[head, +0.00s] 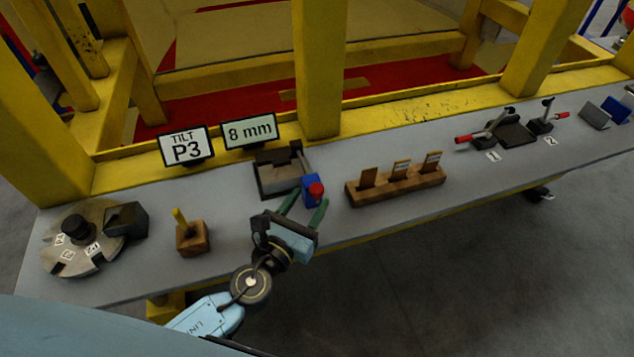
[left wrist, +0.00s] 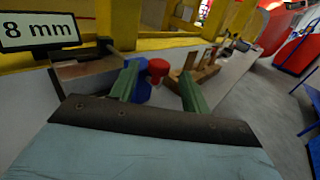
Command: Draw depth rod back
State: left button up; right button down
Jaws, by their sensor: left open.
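The depth rod seems to belong to the dark box-like fixture (head: 281,172) on the grey bench, but I cannot make out the rod itself. A blue block (head: 311,186) with a red knob (head: 316,190) stands at the fixture's front right. My left gripper (head: 305,208) is open, its green fingers reaching to either side of the blue block in the head view. In the left wrist view the red knob (left wrist: 158,68) and blue block (left wrist: 141,92) show beside the left finger, partly hidden by it. My right gripper is not in view.
Signs reading P3 (head: 187,147) and 8 mm (head: 249,131) stand behind the fixture. A wooden rack (head: 395,184) with upright slips is to the right, a wooden block with a yellow peg (head: 192,236) to the left. A round indexed disc (head: 84,240) lies far left. Yellow posts rise behind.

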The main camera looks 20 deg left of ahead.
aim_at(314, 194)
pick_arm(q)
jog(key=w, duration=0.4)
jog(key=shift+d, duration=0.35)
jog(key=shift+w, duration=0.2)
jog(key=c, duration=1)
grip_shut()
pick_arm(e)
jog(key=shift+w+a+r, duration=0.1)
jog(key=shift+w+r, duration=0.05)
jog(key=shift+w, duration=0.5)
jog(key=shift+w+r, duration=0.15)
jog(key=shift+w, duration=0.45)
